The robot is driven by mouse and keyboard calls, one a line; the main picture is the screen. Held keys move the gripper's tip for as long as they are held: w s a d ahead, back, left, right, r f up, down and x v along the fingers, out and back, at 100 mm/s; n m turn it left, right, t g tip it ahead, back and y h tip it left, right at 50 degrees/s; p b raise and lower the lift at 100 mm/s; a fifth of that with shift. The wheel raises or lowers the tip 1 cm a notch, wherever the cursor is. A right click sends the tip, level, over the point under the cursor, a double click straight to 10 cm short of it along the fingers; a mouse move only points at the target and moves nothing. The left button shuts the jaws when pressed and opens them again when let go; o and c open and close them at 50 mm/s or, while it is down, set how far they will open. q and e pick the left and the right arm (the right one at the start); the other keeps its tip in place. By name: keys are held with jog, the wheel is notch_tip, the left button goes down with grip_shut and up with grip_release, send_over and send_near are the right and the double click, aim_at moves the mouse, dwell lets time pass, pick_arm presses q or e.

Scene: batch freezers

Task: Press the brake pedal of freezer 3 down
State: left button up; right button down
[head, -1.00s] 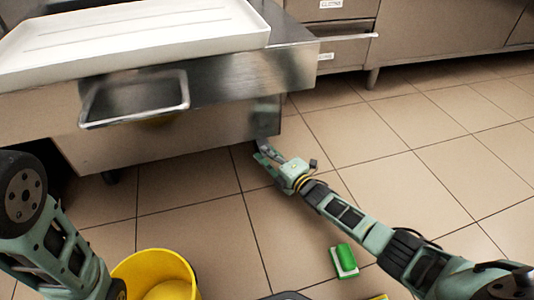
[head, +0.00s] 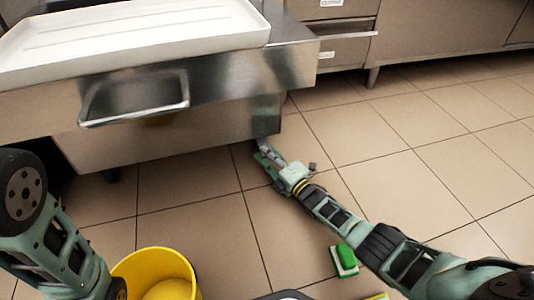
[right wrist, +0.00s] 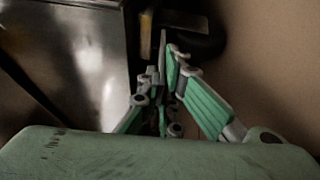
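The steel freezer body (head: 190,145) stands at the upper left, with a handle-like pull on its front. My right gripper (head: 264,160) is low at its right bottom corner, just above the floor. Its green fingers (right wrist: 162,75) come close together in the right wrist view, with nothing clearly between them. A small grey part (head: 264,142), perhaps the brake pedal, shows at the fingertips under that corner. A dark caster wheel (right wrist: 207,44) shows just beyond the fingers. The pedal's tilt and any contact cannot be told. My left gripper is out of view.
A white tray (head: 130,42) lies on top of the freezer. Steel drawers (head: 333,50) line the back. The tiled floor at right is clear.

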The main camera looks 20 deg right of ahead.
jog(key=shift+d, duration=0.1)
jog(key=c, duration=2)
grip_release()
